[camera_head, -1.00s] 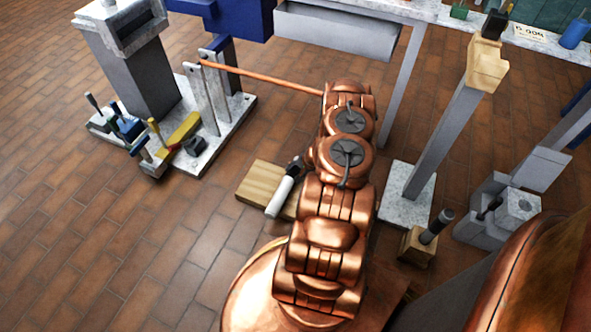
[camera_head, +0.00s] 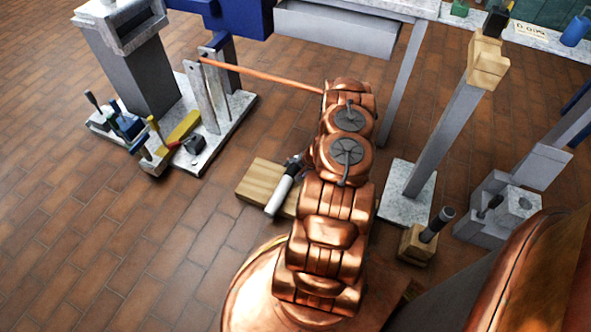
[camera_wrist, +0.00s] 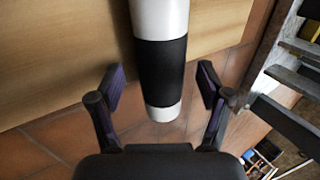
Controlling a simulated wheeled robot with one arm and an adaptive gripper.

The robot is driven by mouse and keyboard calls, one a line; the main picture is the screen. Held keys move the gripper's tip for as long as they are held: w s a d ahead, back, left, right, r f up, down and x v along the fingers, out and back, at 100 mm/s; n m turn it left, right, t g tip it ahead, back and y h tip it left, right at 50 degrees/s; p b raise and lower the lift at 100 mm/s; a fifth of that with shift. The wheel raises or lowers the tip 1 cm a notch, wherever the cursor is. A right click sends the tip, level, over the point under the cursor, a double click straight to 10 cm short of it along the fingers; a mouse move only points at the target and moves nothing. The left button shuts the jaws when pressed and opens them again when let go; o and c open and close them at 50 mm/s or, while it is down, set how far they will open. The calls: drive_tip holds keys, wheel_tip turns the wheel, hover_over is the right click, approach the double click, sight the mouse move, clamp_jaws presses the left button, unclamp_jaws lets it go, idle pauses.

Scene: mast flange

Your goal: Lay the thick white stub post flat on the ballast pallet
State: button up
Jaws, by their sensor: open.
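The thick white stub post (camera_head: 280,195) lies on the light wooden ballast pallet (camera_head: 256,182) on the floor, left of my arm. In the wrist view the post (camera_wrist: 160,15) runs down the middle, and its black band and white end reach past the pallet's (camera_wrist: 60,55) edge. My gripper (camera_wrist: 162,88) is open, with one finger on each side of the black band and visible gaps to both. In the head view my gripper is mostly hidden behind my arm. Whether the post rests fully flat is hard to tell.
A stone-based stand (camera_head: 205,130) with upright plates and small tools stands at left. An orange rod (camera_head: 265,76) runs from it towards my arm. A slanted grey mast (camera_head: 440,140) on a stone base and a wooden block (camera_head: 417,245) with a dark-handled peg stand at right. Tiled floor is clear at left.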

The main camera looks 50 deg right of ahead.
drive_tip(key=v, duration=1.1)
drive_tip(key=shift+r, duration=0.4)
drive_tip(key=shift+s+d+r, duration=0.1)
drive_tip(key=shift+s, duration=0.05)
idle(0.4)
